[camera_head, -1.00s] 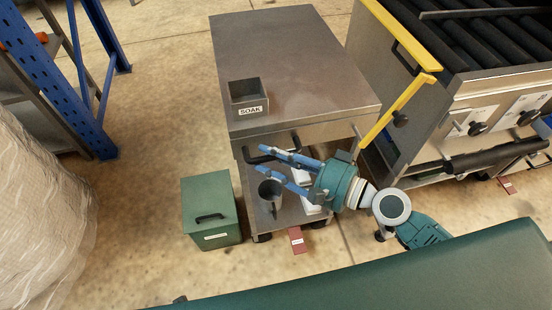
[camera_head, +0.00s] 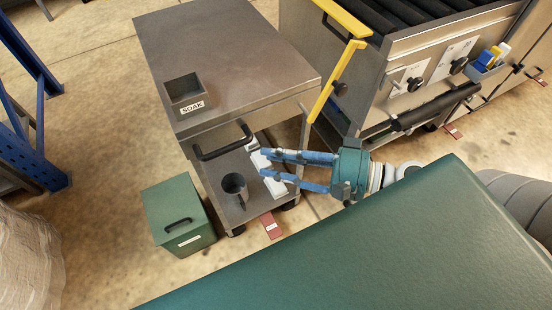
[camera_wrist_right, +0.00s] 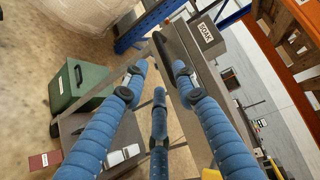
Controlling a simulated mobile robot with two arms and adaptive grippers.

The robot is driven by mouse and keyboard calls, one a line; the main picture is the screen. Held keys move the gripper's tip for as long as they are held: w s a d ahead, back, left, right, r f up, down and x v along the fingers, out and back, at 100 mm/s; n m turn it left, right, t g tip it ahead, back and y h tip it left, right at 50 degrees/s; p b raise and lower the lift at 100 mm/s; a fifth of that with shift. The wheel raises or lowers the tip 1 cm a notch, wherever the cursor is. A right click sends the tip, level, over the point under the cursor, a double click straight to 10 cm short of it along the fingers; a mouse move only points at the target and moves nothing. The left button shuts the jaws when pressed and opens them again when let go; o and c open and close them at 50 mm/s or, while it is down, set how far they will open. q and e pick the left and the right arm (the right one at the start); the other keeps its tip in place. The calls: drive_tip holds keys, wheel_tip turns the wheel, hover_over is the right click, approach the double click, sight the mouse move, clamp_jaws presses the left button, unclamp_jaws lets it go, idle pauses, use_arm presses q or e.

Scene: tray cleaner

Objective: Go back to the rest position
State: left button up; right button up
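My right gripper (camera_head: 263,163) has blue fingers and a teal body. In the head view it appears in front of the steel cart (camera_head: 230,65), with its fingertips overlapping the white items on the lower shelf. The right wrist view also shows the gripper (camera_wrist_right: 159,76), with its three fingers spread and nothing between them. Whether the fingers touch the cart cannot be told. My left gripper is not in view.
The cart has a black handle (camera_head: 222,149), a SOAK bin (camera_head: 184,88) and a dark pitcher (camera_head: 235,187) below. A green lidded box (camera_head: 178,213) stands beside it. A roller machine with a yellow bar (camera_head: 336,75) is at right.

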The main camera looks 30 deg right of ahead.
idle(0.4)
